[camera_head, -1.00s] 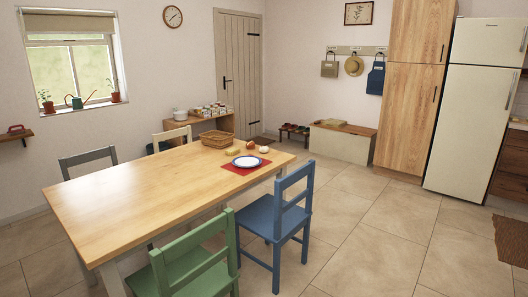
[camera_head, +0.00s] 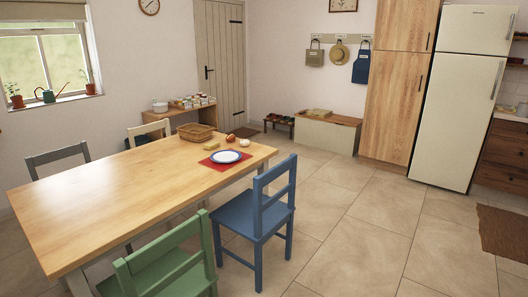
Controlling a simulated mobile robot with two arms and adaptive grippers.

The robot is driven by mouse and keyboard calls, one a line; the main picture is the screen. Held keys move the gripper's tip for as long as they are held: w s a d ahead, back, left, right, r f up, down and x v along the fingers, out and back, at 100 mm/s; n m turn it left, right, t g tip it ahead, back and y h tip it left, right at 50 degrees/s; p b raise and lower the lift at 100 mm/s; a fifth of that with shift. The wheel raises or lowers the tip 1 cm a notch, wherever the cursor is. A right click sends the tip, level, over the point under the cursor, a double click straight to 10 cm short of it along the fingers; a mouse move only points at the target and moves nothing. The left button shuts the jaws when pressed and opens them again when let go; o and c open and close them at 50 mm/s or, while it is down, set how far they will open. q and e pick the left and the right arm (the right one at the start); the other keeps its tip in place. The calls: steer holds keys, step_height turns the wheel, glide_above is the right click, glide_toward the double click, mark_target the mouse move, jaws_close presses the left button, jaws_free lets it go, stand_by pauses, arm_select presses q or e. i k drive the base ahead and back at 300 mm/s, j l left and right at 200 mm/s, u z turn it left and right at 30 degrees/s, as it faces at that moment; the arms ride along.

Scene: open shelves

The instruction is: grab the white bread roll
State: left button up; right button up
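A small whitish round item (camera_head: 244,142), which looks like the white bread roll, lies at the far right end of the wooden dining table (camera_head: 110,190). A reddish-brown round item (camera_head: 231,138) lies just left of it. A white plate with a blue rim (camera_head: 227,156) rests on a red mat (camera_head: 208,163) in front of them. A yellowish item (camera_head: 211,146) lies left of the plate, and a wicker basket (camera_head: 195,132) stands behind it. These items are too small to make out in detail. Neither of my grippers is in view.
A blue chair (camera_head: 250,215) stands at the table's near right side and a green chair (camera_head: 165,265) at the near edge. A grey chair (camera_head: 57,155) and a cream chair (camera_head: 150,131) stand on the far side. The tiled floor (camera_head: 340,230) to the right is open.

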mark_target(244, 142)
steer(key=i+l+z, duration=0.4)
steer(key=i, duration=0.2)
steer(key=i+z, duration=0.35)
steer(key=i, duration=0.25)
steer(key=i+z, duration=0.4)
steer(key=i, duration=1.2)
steer(key=i+l, duration=0.1)
steer(key=i, duration=0.85)
steer(key=i+j+u, duration=0.15)
steer(key=i+u, duration=0.65)
steer(key=i+l+u, duration=0.2)
steer(key=i+u, duration=0.25)
steer(key=i+l+u, duration=0.4)
steer(key=i+j, duration=0.05)
steer(key=j, duration=0.05)
